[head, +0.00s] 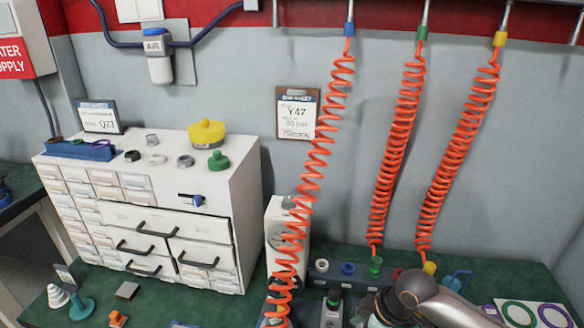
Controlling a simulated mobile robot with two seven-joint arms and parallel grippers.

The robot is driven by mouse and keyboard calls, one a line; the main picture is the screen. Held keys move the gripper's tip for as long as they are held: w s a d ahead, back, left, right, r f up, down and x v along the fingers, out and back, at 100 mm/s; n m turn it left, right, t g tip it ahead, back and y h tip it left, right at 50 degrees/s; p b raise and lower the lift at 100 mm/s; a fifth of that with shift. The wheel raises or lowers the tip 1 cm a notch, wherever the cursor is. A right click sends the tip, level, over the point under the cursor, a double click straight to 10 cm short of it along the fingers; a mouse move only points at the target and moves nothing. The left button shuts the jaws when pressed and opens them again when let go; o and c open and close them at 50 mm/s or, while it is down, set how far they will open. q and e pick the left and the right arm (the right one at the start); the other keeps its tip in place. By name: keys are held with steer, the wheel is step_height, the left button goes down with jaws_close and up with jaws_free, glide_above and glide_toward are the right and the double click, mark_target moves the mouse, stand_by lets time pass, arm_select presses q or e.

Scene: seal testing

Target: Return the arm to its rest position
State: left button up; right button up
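My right arm comes in at the bottom right, low over the green bench (220,312). My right gripper (378,308) is the dark shape at its left end, at the bottom edge of the view. Its fingertips are unclear and partly cut off, so I cannot tell whether it is open or holds anything. It is just right of a grey fixture with a green-topped part (334,299). My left arm and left gripper are not in view.
A white drawer cabinet (160,205) stands at left, with a yellow cap (206,134) on top. A mat with rings (535,314) lies at right. Small parts lie at front left.

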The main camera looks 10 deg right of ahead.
steer(key=s+a+f+m+t+y+p, duration=0.1)
steer(key=s+a+f+m+t+y, duration=0.15)
steer(key=s+a+f+m, duration=0.3)
steer(key=s+d+f+m+t+h, duration=0.2)
steer(key=s, duration=0.3)
steer(key=s+d+f+m+t+h, duration=0.2)
steer(key=s+d, duration=0.1)
steer(key=s, duration=0.2)
steer(key=shift+s+p, duration=0.4)
steer(key=shift+p, duration=0.05)
steer(key=shift+a, duration=0.1)
